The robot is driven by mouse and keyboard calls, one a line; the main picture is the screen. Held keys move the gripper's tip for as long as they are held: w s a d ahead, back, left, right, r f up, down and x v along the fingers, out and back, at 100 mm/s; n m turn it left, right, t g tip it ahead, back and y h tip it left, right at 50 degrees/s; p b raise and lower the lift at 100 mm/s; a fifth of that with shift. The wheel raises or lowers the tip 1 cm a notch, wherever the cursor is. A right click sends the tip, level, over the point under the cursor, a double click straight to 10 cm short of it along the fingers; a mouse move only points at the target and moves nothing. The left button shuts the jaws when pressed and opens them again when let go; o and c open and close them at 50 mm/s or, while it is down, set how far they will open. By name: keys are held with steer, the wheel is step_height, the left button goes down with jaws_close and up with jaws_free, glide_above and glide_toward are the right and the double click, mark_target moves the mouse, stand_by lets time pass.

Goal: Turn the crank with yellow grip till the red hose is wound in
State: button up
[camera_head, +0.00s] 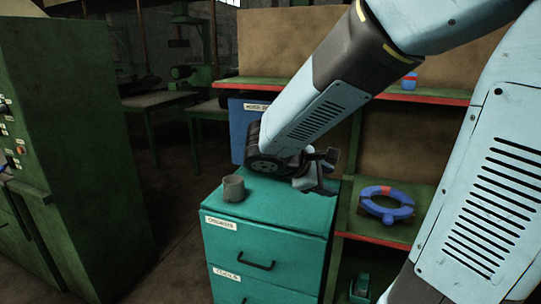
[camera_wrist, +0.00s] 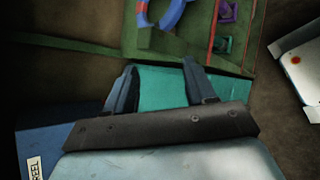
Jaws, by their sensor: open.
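The hose reel box (camera_head: 236,128) is a blue panel with a white label, behind the teal cabinet and partly hidden by my arm. Its blue side (camera_wrist: 60,140), with a label reading "REEL", also shows in the wrist view at lower left. I see no crank, yellow grip or red hose in either view. My gripper (camera_head: 322,172) is open and empty above the back of the cabinet top. In the wrist view, the two fingers of my gripper (camera_wrist: 160,68) are spread, with teal surface between them.
A teal drawer cabinet (camera_head: 270,222) bears a grey cup (camera_head: 234,188). A shelf (camera_head: 385,241) at right holds a blue ring with red parts (camera_head: 387,190). A green machine (camera_head: 70,130) stands at left.

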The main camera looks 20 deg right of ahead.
steer(key=w+a+f+n+t, duration=0.2)
steer(key=w+a+n+t, duration=0.4)
steer(key=w+a+n, duration=0.15)
steer(key=w+a+f+n+t, duration=0.2)
steer(key=w+a+n+t, duration=0.4)
steer(key=w+a+n, duration=0.15)
steer(key=x, duration=1.3)
steer(key=shift+w+d, duration=0.1)
steer(key=shift+d, duration=0.25)
steer(key=shift+c, duration=0.4)
jaws_close()
